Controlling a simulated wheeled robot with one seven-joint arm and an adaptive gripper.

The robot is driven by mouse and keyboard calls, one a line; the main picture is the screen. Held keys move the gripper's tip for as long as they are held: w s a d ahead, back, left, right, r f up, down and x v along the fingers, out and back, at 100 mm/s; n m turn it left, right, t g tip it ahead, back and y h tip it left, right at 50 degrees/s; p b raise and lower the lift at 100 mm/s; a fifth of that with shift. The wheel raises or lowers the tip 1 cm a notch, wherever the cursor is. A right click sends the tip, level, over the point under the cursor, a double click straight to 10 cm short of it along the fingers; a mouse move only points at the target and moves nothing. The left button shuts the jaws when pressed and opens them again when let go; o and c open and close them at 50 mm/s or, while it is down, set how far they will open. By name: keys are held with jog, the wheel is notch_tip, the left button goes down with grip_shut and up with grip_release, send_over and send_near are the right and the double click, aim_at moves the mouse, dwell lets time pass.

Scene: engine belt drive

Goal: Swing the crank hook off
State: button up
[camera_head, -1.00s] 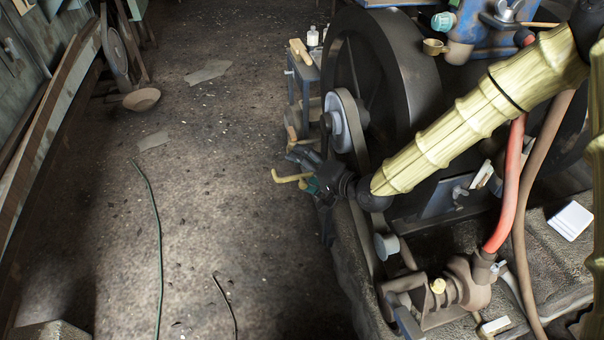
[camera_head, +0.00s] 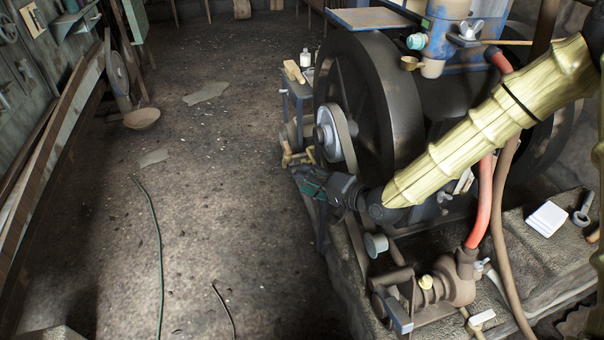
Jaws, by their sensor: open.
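A yellow bent rod, which looks like the crank hook (camera_head: 298,158), shows left of the small pale pulley hub, beside the big dark flywheel (camera_head: 390,110). Its far end is hard to make out against the parts behind it. My gripper (camera_head: 300,176) is open, just below and in front of the yellow rod, pointing left. Dark and teal parts of the gripper show. I cannot tell whether a finger touches the rod. My pale yellow arm comes in from the right and hides part of the engine.
The pale pulley (camera_head: 328,140) and its belt stand close above my gripper. A rusty pump (camera_head: 440,285) and red hose (camera_head: 480,205) are to the lower right. The floor to the left (camera_head: 220,200) is mostly clear.

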jog(key=w+r+p+v, duration=0.1)
jog(key=p+v, duration=0.3)
jog(key=v, duration=0.5)
jog(key=shift+d+r, duration=0.25)
jog(key=shift+r, duration=0.1)
dwell(0.5)
jog(key=shift+s, duration=0.1)
jog(key=shift+p, duration=0.4)
